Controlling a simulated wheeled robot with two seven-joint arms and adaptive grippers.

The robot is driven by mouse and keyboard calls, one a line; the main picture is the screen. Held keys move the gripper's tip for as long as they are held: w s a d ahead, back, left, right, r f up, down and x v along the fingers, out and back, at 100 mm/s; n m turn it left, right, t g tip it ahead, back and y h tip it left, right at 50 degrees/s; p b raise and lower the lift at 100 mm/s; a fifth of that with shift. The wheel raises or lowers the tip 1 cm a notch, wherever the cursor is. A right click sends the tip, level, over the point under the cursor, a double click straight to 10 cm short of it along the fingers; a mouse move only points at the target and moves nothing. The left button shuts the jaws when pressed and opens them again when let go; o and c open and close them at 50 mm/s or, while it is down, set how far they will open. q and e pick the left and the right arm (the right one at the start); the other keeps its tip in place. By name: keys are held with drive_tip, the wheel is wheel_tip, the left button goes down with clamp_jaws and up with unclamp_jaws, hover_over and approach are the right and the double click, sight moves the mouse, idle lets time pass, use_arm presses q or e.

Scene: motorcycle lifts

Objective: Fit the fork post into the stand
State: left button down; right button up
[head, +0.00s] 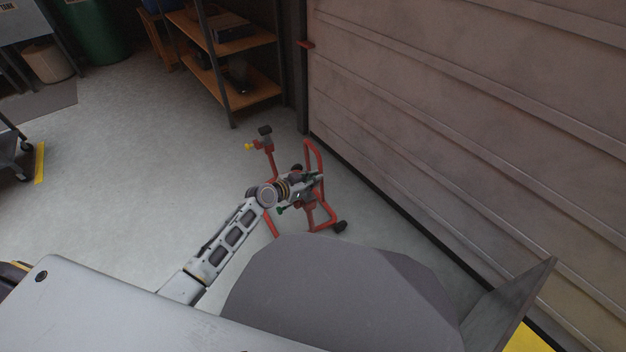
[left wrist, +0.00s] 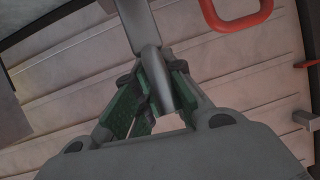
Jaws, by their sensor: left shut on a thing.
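The red stand (head: 315,150) is on the floor beside the ribbed shutter, with a red upright frame and dark feet. My left gripper (head: 308,189) reaches over it and hides part of it. In the left wrist view my left gripper's green-lined fingers (left wrist: 154,75) are shut on the grey metal fork post (left wrist: 142,28). The post runs up out of that picture, and its other end lies between the fingers. A rounded red bar of the stand (left wrist: 236,17) shows at the upper right, apart from the post. Whether the post touches the stand is hidden. My right gripper is out of view.
The ribbed shutter (head: 480,110) rises close behind the stand on the right. A shelf unit with wooden boards (head: 245,97) stands at the back. A green bin (head: 95,30) is at the far left. The floor (head: 130,170) left of the stand is clear.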

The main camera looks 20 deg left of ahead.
use_arm(q)
drive_tip(key=shift+f+b, duration=0.9)
idle(0.7)
drive_tip(key=c, duration=1.4)
unclamp_jaws()
drive_tip(key=shift+c, duration=0.2)
drive_tip(key=v, duration=1.2)
drive_tip(key=shift+w+r, duration=0.1)
drive_tip(key=shift+a, duration=0.1)
